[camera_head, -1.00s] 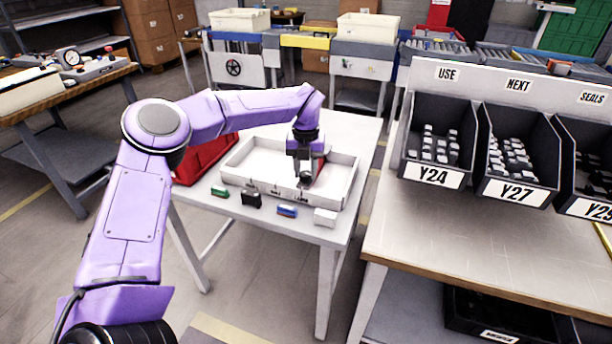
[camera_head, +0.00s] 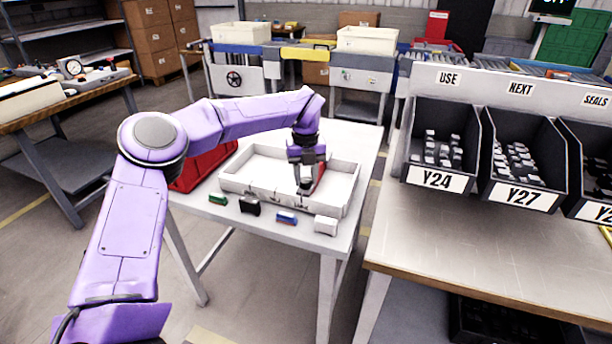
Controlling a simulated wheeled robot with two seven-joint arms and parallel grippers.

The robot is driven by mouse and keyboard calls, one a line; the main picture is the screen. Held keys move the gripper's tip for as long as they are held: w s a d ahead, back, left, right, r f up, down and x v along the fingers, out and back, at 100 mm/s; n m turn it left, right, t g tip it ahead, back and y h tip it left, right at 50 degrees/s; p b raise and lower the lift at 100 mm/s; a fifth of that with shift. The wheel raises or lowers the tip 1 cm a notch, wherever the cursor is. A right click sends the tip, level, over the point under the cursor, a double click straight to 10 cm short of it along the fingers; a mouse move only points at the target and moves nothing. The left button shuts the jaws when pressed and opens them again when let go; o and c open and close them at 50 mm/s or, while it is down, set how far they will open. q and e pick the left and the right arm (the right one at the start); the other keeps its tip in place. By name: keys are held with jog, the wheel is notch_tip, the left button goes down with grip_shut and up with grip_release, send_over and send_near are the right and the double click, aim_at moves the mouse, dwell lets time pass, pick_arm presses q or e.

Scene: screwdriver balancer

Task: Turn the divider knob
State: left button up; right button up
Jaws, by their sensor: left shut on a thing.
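A white, shallow tray (camera_head: 237,186) lies on a light table. My left gripper (camera_head: 305,188) points down inside its front right part. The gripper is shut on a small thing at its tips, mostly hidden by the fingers. A red patch shows just to the right of the fingers; I cannot tell whether it belongs to the held thing. I cannot make out a divider knob clearly in or on the tray. My right gripper is not in view.
Green (camera_head: 217,199), black (camera_head: 249,206), blue (camera_head: 286,217) and white (camera_head: 326,225) blocks lie along the table's front edge. A red bin (camera_head: 205,165) stands left of the tray. A bench with labelled bins (camera_head: 437,178) is at the right.

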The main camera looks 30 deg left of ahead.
aim_at(306, 180)
pick_arm(q)
jog(key=shift+s+f, duration=0.1)
jog(key=shift+f, duration=0.15)
jog(key=o, duration=0.8)
jog(key=shift+o, duration=1.3)
jog(key=shift+a, duration=0.1)
notch_tip(306, 180, up, 10)
jog(key=shift+r, duration=0.25)
